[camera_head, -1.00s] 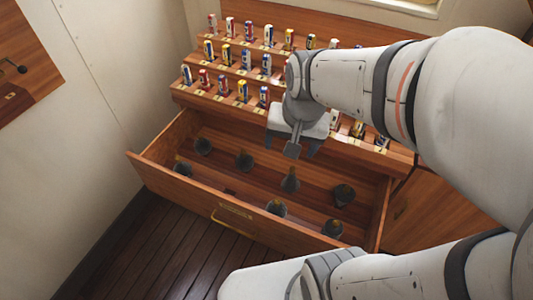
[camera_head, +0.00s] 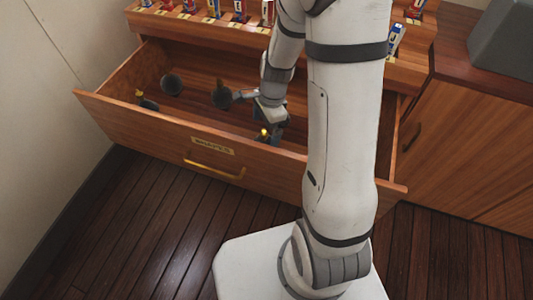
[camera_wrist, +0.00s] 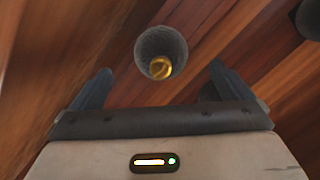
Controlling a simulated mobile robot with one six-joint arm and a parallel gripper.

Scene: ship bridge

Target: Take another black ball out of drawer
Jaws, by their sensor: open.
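The open wooden drawer (camera_head: 130,121) holds several dark rounded pieces with yellowish tops. One black ball-like piece (camera_head: 171,84) lies at the left, another (camera_head: 222,94) nearer the middle, and one (camera_head: 147,102) by the left front wall. My gripper (camera_head: 270,122) is down in the drawer, partly hidden by my arm. In the wrist view my gripper (camera_wrist: 160,72) is open and empty. A dark round piece with a gold centre (camera_wrist: 160,48) sits between and slightly beyond its fingertips, with a gap on both sides.
The drawer front has a brass handle (camera_head: 214,170) and a label. A stepped wooden rack (camera_head: 200,28) with small coloured items stands behind the drawer. A cabinet (camera_head: 465,150) is at the right. Another dark piece (camera_wrist: 309,18) is at the wrist view's upper right.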

